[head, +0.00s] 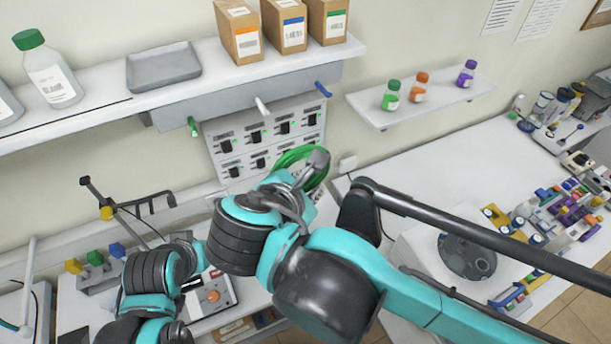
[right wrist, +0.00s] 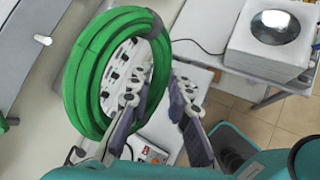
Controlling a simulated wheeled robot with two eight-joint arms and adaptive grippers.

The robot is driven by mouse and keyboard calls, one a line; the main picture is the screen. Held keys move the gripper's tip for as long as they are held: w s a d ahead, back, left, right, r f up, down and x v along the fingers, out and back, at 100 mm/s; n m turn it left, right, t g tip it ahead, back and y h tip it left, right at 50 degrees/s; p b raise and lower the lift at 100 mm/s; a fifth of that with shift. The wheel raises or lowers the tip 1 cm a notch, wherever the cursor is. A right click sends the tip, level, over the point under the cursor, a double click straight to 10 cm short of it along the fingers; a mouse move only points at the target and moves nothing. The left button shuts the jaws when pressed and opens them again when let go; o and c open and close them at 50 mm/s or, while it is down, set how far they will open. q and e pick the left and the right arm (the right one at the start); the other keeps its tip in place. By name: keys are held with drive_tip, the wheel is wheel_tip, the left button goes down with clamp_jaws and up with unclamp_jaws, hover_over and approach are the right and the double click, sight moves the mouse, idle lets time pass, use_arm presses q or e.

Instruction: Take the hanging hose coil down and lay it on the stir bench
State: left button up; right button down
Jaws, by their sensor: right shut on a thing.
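The green hose coil (head: 313,180) is mostly hidden behind my right gripper in the head view. In the right wrist view the coil (right wrist: 88,85) shows as a thick ring of several turns. My right gripper (head: 304,170) is shut on the coil's side, one finger inside the ring and one outside, as the wrist view (right wrist: 158,100) shows. The coil is held up in front of the wall panel, apart from the visible hooks. A stirrer with an orange knob (head: 212,296) is on the bench below, partly covered by my arms. My left gripper is not visible, only its arm.
Green (head: 192,127), white (head: 262,106) and blue (head: 322,89) hooks stick out under the shelf (head: 110,92). A stand with a clamp (head: 105,210) rises at the left. Bottles stand on a small shelf (head: 420,105). The right-hand table (head: 440,160) has clear room.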

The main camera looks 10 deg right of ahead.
drive_tip(key=shift+s+d+p, duration=0.3)
drive_tip(key=shift+s+p, duration=0.1)
drive_tip(key=shift+s, duration=0.5)
drive_tip(key=shift+s+d+p, duration=0.35)
drive_tip(key=shift+s, duration=0.6)
drive_tip(key=shift+s+d+p, duration=0.3)
drive_tip(key=shift+s+p, duration=0.1)
drive_tip(key=shift+s, duration=0.5)
drive_tip(key=w+f+n+y+b, duration=0.1)
drive_tip(key=w+f+b, duration=0.5)
drive_tip(key=f+b, duration=0.5)
drive_tip(key=w+f+b, duration=0.6)
drive_tip(key=f+b, duration=0.1)
drive_tip(key=f, duration=0.8)
drive_tip(key=w+d+f+b, duration=0.3)
drive_tip(key=f+b, duration=0.2)
drive_tip(key=f, duration=0.2)
drive_tip(key=w+d+f+b, duration=0.4)
drive_tip(key=f+b, duration=0.1)
drive_tip(key=f, duration=0.2)
drive_tip(key=w+d+f+n+b, duration=0.1)
drive_tip(key=w+d+f+b, duration=0.2)
drive_tip(key=f+b, duration=0.3)
wheel_tip(320, 180, down, 2)
drive_tip(key=shift+w+d+f+t+y, duration=0.1)
drive_tip(key=shift+w+d+t+y, duration=0.05)
drive_tip(key=shift+w+t+y, duration=0.35)
